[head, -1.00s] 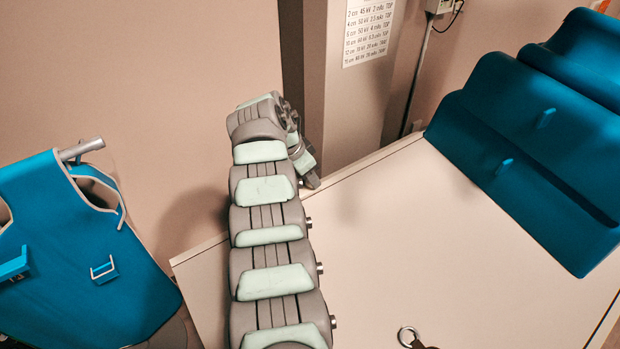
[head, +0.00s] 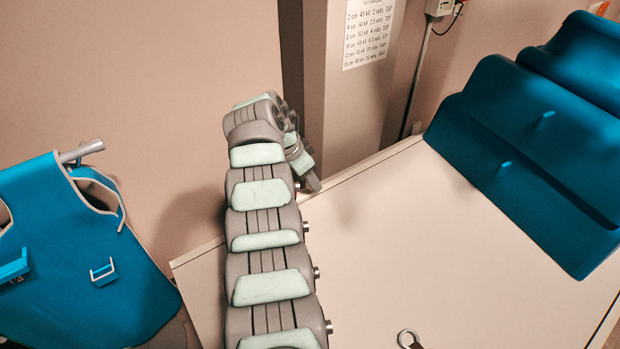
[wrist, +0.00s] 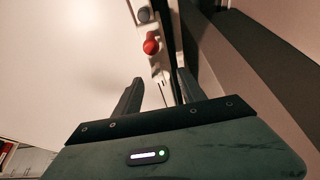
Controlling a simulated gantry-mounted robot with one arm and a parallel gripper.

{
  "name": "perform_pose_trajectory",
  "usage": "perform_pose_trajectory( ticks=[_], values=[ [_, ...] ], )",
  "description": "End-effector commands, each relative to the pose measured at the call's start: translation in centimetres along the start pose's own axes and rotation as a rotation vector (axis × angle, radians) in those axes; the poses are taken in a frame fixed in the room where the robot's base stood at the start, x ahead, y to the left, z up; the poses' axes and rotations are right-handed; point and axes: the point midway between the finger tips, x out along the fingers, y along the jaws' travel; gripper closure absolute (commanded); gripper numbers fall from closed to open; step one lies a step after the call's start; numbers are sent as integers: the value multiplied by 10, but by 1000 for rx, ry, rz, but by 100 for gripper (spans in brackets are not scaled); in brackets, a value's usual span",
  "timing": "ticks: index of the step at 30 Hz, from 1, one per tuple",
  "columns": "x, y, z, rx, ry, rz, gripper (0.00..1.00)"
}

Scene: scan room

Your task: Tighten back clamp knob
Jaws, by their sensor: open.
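A round red knob (wrist: 151,47) shows in the wrist view, beyond my fingertips, on a pale narrow fixture. A dark grey knob (wrist: 144,15) sits farther along the same fixture. I cannot tell for sure which one is the back clamp knob. My gripper (wrist: 160,88) is open, its two dark fingers apart with nothing held between them. The red knob lies ahead of the gap, apart from the fingers. In the head view my gripper (head: 314,184) is small at the table's back edge, partly behind my arm, and neither knob shows there.
A pale table (head: 430,245) fills the right, mostly clear, with blue cushions (head: 535,150) at its far right. A grey column (head: 345,110) with a printed chart (head: 374,33) stands behind it. A blue apron (head: 75,240) hangs at left.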

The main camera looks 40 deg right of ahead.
Motion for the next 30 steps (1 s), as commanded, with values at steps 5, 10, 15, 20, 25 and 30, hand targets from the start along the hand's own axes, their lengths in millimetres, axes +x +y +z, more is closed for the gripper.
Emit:
perform_pose_trajectory(
  ticks=[5,10,15,20,25,30],
  values=[
    [-38,-2,-1,1,2,-6,52],
    [-71,-1,0,0,1,-6,52],
    [-90,-1,0,0,1,-5,52],
    [-95,0,0,0,1,-3,52],
    [-95,0,0,0,1,-3,52],
    [-95,0,0,0,1,-3,52]
  ],
)
